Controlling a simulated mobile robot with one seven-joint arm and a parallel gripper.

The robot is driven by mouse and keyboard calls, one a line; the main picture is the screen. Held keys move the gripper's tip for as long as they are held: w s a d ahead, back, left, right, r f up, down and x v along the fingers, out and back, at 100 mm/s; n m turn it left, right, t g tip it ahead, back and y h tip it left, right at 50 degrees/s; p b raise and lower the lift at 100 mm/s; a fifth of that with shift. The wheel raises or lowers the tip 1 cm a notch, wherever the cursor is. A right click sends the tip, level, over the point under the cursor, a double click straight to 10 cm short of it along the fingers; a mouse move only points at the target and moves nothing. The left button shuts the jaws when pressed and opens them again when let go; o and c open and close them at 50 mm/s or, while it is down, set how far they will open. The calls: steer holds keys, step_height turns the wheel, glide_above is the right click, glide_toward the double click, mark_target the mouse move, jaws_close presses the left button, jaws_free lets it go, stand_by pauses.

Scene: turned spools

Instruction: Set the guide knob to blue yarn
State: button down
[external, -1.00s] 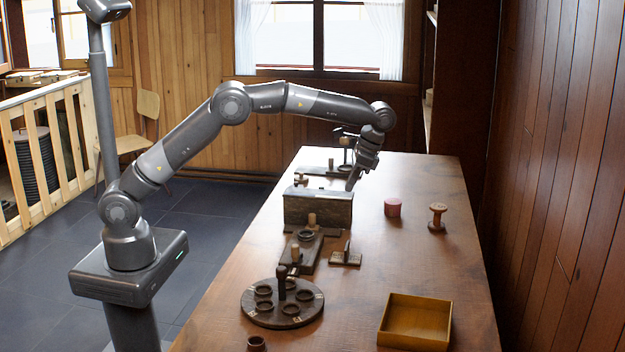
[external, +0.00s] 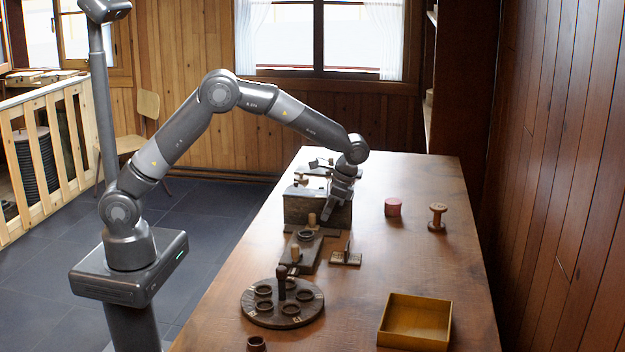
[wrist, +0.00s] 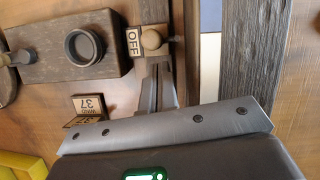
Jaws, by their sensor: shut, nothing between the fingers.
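I cannot tell for certain which part is the guide knob. A small light wooden knob (external: 312,219) stands in front of the dark wooden box (external: 296,209); in the wrist view the knob (wrist: 152,39) sits beside a tile reading "OFF" (wrist: 132,41). A narrow strip with white and blue parts (wrist: 210,72) shows between this knob and the box. No label for blue yarn is readable. My gripper (external: 329,216) is shut and empty, pointing down at the box's right front. In the wrist view its fingers (wrist: 160,72) are just below the knob, with contact unclear.
A dark block with a ring (wrist: 85,46) and a small sign reading "WIND 37" (wrist: 88,106) are nearby. A round dark tray of cups (external: 262,318), a yellow tray (external: 415,345), a red cylinder (external: 393,208) and a spool (external: 438,218) stand on the table. The right side is mostly clear.

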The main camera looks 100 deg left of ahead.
steer(key=shift+s, duration=0.4)
steer(key=shift+s, duration=2.1)
steer(key=w, duration=0.4)
steer(key=shift+w+a, duration=0.1)
steer(key=shift+a, duration=0.15)
steer(key=v, duration=1)
